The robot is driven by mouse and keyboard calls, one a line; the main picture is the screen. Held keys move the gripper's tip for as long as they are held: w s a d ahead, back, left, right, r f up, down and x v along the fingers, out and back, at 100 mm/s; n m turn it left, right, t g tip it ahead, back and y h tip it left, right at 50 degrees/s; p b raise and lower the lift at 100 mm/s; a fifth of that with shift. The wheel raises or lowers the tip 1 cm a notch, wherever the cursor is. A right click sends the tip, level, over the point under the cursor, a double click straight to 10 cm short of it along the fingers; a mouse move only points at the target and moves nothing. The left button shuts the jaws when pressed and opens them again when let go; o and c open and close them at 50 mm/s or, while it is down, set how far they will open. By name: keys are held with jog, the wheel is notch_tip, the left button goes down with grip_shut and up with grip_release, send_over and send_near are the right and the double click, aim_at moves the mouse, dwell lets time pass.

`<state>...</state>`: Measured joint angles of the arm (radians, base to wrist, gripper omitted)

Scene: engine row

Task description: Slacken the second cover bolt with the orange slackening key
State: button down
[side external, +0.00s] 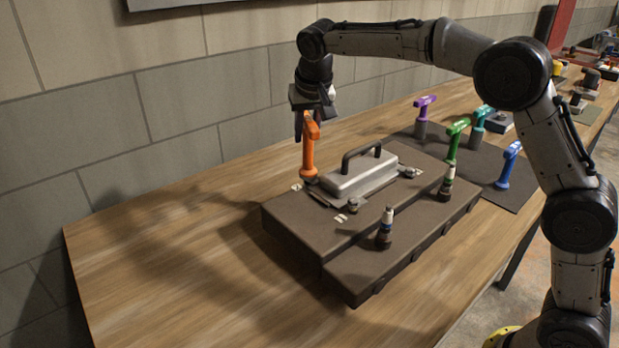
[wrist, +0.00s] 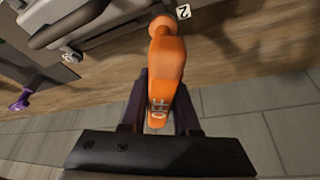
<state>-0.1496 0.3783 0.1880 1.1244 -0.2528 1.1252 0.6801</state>
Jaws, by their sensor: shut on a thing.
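My gripper (side external: 307,120) points down and is shut on the handle of the orange slackening key (side external: 309,155). The key stands upright, its lower end at the back left corner of the silver cover (side external: 362,176). In the wrist view the orange key (wrist: 170,68) sits between the dark fingers of my gripper (wrist: 163,100), its far end beside a white tag (wrist: 183,11) marked 2. The second bolt is hidden by the key; I cannot tell whether the key is seated on it. Other cover bolts show at the front corner (side external: 353,205) and right end (side external: 410,172).
The cover has a black handle (side external: 361,154) and lies on a dark stepped block (side external: 290,222). Two dark bottle-like parts (side external: 385,229) (side external: 446,184) stand on the lower step. Purple (side external: 424,103), green (side external: 456,138), teal (side external: 481,122) and blue (side external: 508,164) keys stand behind right. The table's left is clear.

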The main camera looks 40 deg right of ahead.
jog(key=m+g+h, duration=0.1)
jog(key=m, duration=0.3)
jog(key=shift+s+r, duration=0.1)
jog(key=m+g, duration=0.1)
jog(key=m, duration=0.1)
jog(key=m+h, duration=0.1)
jog(key=m, duration=0.2)
jog(key=shift+s+d+g, duration=0.15)
jog(key=shift+s+g, duration=0.05)
jog(key=shift+g, duration=0.2)
jog(key=m, duration=0.2)
jog(key=m+g, duration=0.1)
jog(key=m, duration=0.1)
jog(key=shift+s+g+h, duration=0.2)
jog(key=shift+g+h, duration=0.1)
jog(key=m, duration=0.2)
jog(key=m+g, duration=0.1)
jog(key=shift+s+d+m, duration=0.15)
jog(key=shift+s+m, duration=0.1)
jog(key=shift+m, duration=0.15)
